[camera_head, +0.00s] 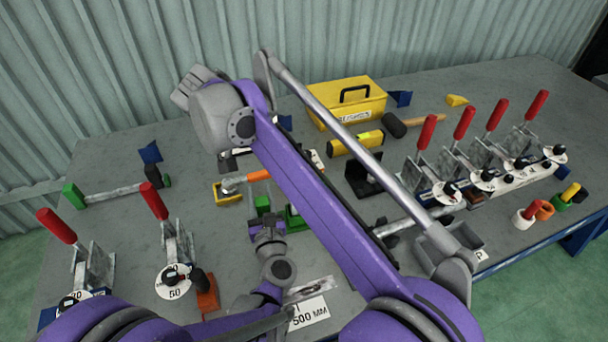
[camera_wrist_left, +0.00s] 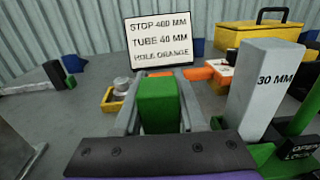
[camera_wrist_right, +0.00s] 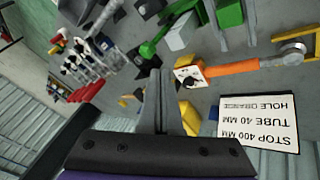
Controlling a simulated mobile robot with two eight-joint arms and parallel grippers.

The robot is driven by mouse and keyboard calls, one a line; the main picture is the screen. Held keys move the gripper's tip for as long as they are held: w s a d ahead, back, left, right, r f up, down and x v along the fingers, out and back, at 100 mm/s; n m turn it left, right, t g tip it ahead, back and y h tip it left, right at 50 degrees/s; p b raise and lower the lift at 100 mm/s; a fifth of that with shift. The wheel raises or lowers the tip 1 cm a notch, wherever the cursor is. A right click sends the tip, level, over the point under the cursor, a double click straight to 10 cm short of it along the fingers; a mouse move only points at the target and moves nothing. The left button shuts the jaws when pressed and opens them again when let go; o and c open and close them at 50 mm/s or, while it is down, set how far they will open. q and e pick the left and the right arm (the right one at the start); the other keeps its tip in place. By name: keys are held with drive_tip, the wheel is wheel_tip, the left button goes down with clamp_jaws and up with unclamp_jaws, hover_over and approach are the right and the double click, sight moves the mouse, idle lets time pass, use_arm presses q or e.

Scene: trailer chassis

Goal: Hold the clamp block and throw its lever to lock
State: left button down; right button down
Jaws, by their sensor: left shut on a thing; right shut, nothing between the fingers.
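My left gripper (camera_head: 264,222) is at the middle of the table, shut on an upright green part (camera_wrist_left: 158,103), which stands between its fingers in the left wrist view. Just right of it stands a grey post marked 30 MM (camera_wrist_left: 262,90), beside a green part with a dark OPEN / LOCK label (camera_wrist_left: 302,147). I take these green parts to be the clamp block; the green also shows in the head view (camera_head: 294,217). I cannot tell the lever's position. My right gripper (camera_wrist_right: 160,105) is shut and empty, apart from the green parts (camera_wrist_right: 230,14) in its view.
A sign (camera_wrist_left: 158,40) reads STOP 400 MM, TUBE 40 MM, HOLE ORANGE. An orange-handled tool (camera_wrist_right: 232,68) lies near it. A yellow toolbox (camera_head: 350,100) stands behind. Red-handled toggle clamps (camera_head: 464,122) line the right; two more (camera_head: 153,201) stand left. My right arm crosses the middle.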

drive_tip(key=shift+a+r, duration=0.1)
drive_tip(key=shift+a, duration=0.1)
drive_tip(key=x, duration=1)
drive_tip(key=shift+d+r, duration=0.1)
drive_tip(key=shift+d, duration=0.1)
